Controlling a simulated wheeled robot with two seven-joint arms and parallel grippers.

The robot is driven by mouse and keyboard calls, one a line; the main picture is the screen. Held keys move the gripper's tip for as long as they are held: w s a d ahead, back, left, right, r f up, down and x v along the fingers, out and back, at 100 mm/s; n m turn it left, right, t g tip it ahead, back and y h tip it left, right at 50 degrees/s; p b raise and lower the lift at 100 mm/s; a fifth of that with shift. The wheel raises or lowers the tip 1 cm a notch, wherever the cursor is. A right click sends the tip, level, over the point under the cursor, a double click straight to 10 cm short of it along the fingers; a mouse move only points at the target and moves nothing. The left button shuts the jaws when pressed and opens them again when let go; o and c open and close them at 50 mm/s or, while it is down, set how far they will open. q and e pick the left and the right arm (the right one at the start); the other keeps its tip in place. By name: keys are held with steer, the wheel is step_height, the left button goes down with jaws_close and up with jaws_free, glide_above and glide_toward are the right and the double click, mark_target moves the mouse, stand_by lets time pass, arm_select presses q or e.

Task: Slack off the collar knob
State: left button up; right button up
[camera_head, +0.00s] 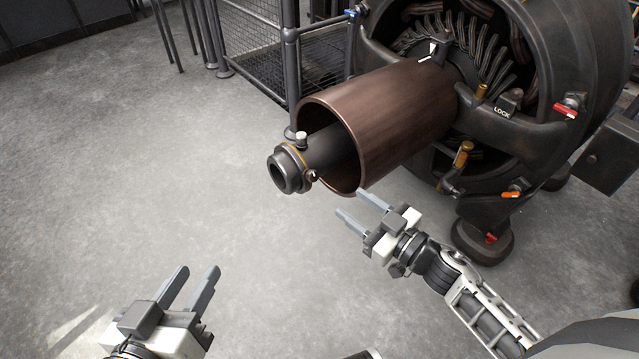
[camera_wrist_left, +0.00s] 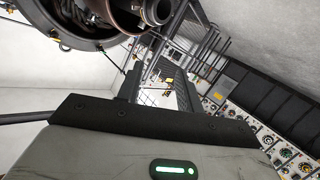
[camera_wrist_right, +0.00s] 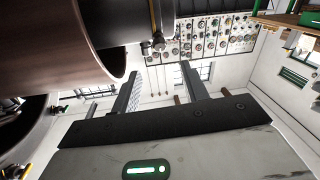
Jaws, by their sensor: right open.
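A dark collar (camera_head: 290,166) sits on the end of the shaft that sticks out of the copper-brown cylinder. A small pale knob (camera_head: 301,138) stands on top of the collar. A second small dark knob (camera_head: 312,176) shows low on its right side. In the right wrist view a knob (camera_wrist_right: 158,43) shows below the shaft end. My right gripper (camera_head: 350,202) is open and empty, below and right of the collar, apart from it. My left gripper (camera_head: 199,268) is open and empty over the floor, well below and left of the collar.
The brown cylinder (camera_head: 390,115) leads back to the large dark dynamo housing (camera_head: 590,60), which has red and orange levers and a LOCK label. A wire cage (camera_head: 262,45) stands behind. The grey floor (camera_head: 130,150) at left is clear.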

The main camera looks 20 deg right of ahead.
mark_target(315, 178)
steer(key=b+x, duration=0.2)
steer(key=x, duration=0.8)
steer(key=shift+w+a, duration=0.2)
arm_select(q)
steer(key=shift+w+d+r+n+t+h, duration=0.1)
steer(key=shift+d+r+n+t+h, duration=0.2)
steer(key=shift+d+n+h, duration=0.15)
steer(key=shift+a, duration=0.1)
steer(key=shift+r, duration=0.1)
arm_select(e)
jaws_close()
